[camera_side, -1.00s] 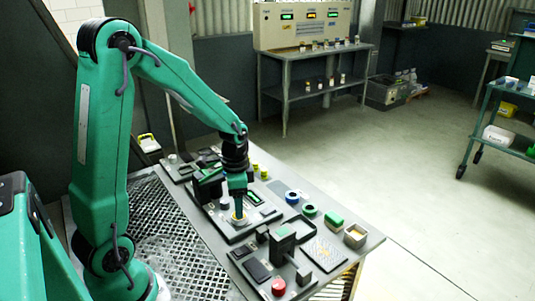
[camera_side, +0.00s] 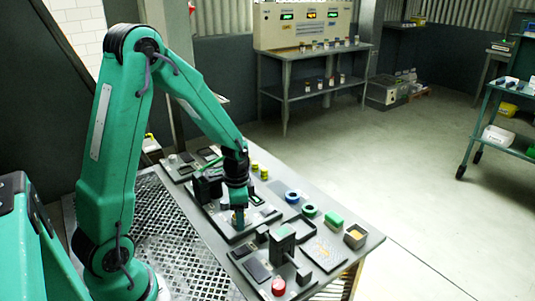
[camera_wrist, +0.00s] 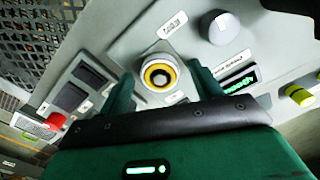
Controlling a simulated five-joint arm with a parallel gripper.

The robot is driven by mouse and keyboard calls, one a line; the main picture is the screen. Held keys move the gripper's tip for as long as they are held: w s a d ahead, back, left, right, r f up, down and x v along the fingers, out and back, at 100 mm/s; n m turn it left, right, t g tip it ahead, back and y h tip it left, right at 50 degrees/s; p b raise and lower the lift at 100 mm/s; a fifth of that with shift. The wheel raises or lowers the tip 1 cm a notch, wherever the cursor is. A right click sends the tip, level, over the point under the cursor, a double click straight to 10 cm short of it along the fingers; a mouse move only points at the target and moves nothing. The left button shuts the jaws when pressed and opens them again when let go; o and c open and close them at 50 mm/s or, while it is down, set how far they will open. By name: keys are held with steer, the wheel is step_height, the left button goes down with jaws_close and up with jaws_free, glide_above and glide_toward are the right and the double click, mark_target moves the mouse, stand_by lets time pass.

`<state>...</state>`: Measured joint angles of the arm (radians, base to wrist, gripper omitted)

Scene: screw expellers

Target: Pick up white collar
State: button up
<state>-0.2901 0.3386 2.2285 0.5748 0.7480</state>
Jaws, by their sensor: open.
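The white collar (camera_wrist: 148,63) shows in the wrist view as a pale ring around a yellow ring with a dark centre. It sits on a grey panel. My gripper (camera_wrist: 161,70) is open, with one green finger on the left of the collar and the other on its right. Nothing shows clamped between the fingers. In the side view my gripper (camera_side: 239,218) points down, low over the panel on the bench. There the fingers mostly hide the collar. I cannot tell whether the fingers touch it.
A grey round knob (camera_wrist: 220,28) and a lit green display (camera_wrist: 240,84) are close to the right finger. On the bench are a blue ring (camera_side: 292,196), a green ring (camera_side: 309,211), a green block (camera_side: 334,221), an open box (camera_side: 355,236) and a red button (camera_side: 278,285).

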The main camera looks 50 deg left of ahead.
steer(key=c, duration=1.2)
steer(key=shift+r, duration=0.15)
steer(key=shift+r, duration=0.65)
steer(key=r, duration=0.3)
steer(key=shift+d, duration=0.25)
steer(key=s+d+r, duration=0.1)
steer(key=d+r, duration=0.1)
steer(key=d, duration=0.1)
steer(key=s+d+r, duration=0.1)
steer(key=d+r, duration=0.1)
steer(key=d, duration=0.2)
steer(key=s+d+r, duration=0.1)
steer(key=d+r, duration=0.1)
steer(key=d, duration=0.1)
steer(key=shift+d+r, duration=0.25)
steer(key=shift+d, duration=0.15)
